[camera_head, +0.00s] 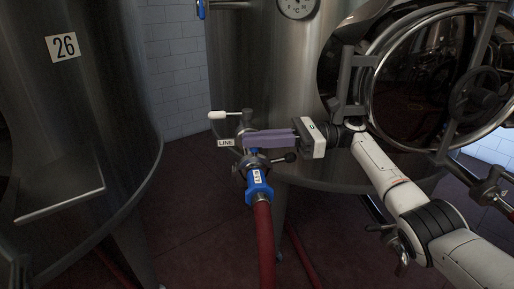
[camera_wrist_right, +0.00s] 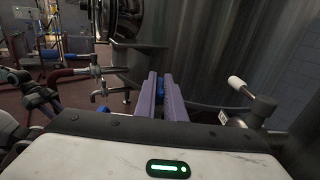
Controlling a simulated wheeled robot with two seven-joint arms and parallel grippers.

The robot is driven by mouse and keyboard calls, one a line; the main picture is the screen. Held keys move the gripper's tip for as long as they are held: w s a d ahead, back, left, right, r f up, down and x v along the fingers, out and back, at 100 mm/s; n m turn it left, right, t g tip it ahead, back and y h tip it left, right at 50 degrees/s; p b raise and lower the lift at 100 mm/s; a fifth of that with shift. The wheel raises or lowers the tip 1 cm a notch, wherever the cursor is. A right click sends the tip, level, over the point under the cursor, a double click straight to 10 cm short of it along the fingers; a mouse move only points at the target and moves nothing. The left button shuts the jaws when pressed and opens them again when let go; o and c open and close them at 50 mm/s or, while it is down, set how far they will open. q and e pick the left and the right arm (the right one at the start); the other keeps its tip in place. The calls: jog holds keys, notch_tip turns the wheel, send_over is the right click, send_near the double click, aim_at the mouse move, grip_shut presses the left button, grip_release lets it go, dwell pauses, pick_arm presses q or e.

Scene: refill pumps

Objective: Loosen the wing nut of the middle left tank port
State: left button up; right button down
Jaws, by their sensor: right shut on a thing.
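My right gripper (camera_head: 246,140) reaches in from the right with its purple fingers at the tank port, just above the clamp (camera_head: 268,164). It is shut on a small part there, which I take to be the wing nut; the fingers hide it. In the right wrist view the fingers (camera_wrist_right: 161,80) lie close together. Below the clamp hangs a blue hose coupling (camera_head: 257,187) with a label, on a red hose (camera_head: 264,245). A valve with a white-tipped handle (camera_head: 218,115) and a LINE tag (camera_head: 226,142) is left of the fingertips. My left gripper is not in view.
A steel tank (camera_head: 250,70) with a gauge (camera_head: 297,7) and round hatch (camera_head: 440,75) stands behind the port. Tank 26 (camera_head: 80,110) stands at left, with a projecting bar (camera_head: 60,205). Dark red floor (camera_head: 190,210) lies between them. Another red hose (camera_wrist_right: 66,73) shows in the wrist view.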

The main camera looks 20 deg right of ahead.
jog(key=shift+a+g, duration=0.1)
jog(key=shift+g, duration=0.2)
jog(key=c, duration=1.8)
grip_release()
jog(key=shift+c, duration=0.2)
